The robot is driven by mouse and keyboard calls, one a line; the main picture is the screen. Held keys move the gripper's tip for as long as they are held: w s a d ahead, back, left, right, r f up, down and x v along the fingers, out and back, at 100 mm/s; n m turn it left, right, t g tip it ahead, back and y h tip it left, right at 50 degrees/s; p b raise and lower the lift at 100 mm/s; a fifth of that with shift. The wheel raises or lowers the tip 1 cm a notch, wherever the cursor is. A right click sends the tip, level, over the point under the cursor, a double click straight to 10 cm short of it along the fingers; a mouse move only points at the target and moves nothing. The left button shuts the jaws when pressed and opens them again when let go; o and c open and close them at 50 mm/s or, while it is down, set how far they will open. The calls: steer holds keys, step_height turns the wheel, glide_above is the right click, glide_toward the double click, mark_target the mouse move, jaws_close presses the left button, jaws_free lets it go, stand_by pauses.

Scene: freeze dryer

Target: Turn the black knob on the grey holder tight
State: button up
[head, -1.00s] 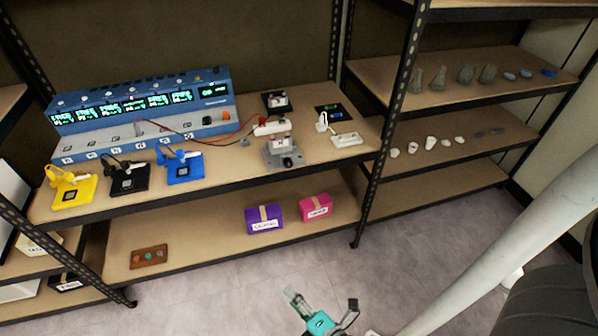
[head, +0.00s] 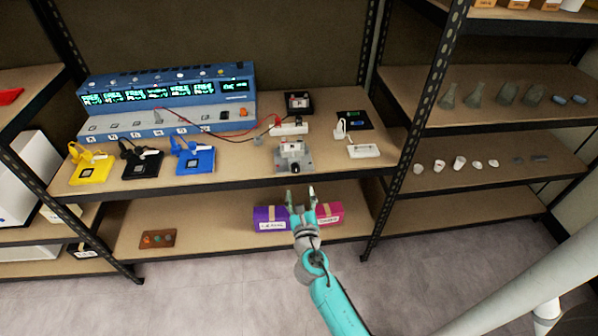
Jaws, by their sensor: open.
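The grey holder (head: 306,161) stands near the front edge of the middle shelf, right of centre, with a white block on it. The black knob (head: 295,168) is on its front side, facing me. How tight it sits cannot be told from here. My gripper (head: 300,193) is open and empty. Its two fingers point up toward the shelf, and in the picture they lie just below the knob, apart from it. My gripper's body covers part of the pink box and the purple box behind it.
A blue instrument (head: 165,98) with lit displays fills the shelf's back left. Yellow (head: 88,170), black (head: 141,164) and blue (head: 194,160) stands are at the front left. Red and black leads run to a white strip (head: 288,129) behind the holder. A white block (head: 363,151) lies right. A metal post (head: 412,130) stands further right.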

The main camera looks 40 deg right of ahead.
mark_target(296, 172)
steer(key=x, duration=1)
jaws_close()
